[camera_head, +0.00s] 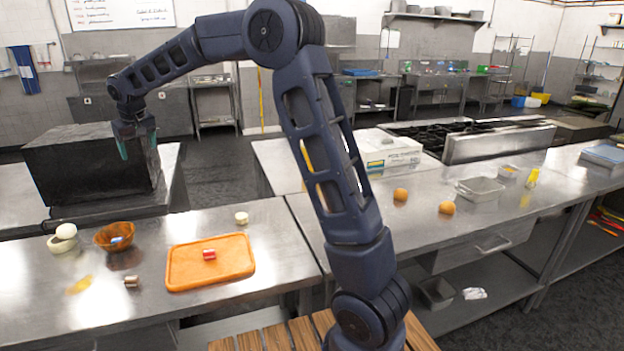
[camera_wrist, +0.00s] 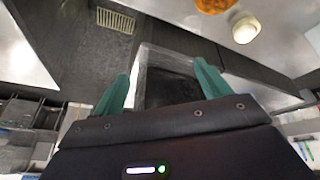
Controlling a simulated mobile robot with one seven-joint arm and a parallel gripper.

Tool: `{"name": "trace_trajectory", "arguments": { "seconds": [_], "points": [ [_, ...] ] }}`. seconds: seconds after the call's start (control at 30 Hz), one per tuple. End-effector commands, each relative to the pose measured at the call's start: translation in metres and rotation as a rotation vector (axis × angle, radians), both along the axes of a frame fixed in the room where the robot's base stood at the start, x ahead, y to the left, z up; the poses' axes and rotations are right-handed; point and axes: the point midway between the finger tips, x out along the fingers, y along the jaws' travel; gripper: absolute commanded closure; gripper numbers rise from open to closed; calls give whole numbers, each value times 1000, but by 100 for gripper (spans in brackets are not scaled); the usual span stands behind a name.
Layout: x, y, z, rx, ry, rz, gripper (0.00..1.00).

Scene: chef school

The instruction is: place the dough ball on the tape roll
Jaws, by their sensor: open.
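A whitish ball (camera_head: 66,231), which looks like the dough ball, rests on a pale round base (camera_head: 60,246) at the left of the steel counter. I cannot tell whether that base is the tape roll or a small bowl. The ball also shows in the wrist view (camera_wrist: 247,29) at the upper right. A small cream cylinder (camera_head: 242,218), possibly a tape roll, stands behind the orange board. My gripper (camera_head: 123,150) is open and empty, high over the back left by the dark box, apart from the ball. Its green fingers (camera_wrist: 162,85) are spread in the wrist view.
An orange bowl (camera_head: 115,237) stands beside the ball. A red-and-white item (camera_head: 209,255) lies on the orange board (camera_head: 181,267). A small metallic cylinder (camera_head: 131,282) stands at its left. A large dark box (camera_head: 85,170) is behind. Two orange-brown balls (camera_head: 400,195) (camera_head: 446,208) lie right.

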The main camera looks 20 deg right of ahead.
Motion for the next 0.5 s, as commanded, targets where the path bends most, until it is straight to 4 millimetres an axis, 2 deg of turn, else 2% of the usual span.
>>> {"name": "trace_trajectory", "arguments": {
  "seconds": [0.03,0.1,0.27,0.5],
  "points": [
    [-3,-26,11,-3,-6,-23,24],
    [-10,-59,22,-9,-9,-47,24],
    [-30,-132,42,-18,-14,-109,24],
    [-75,-234,60,-24,-13,-208,24]
  ]
}}
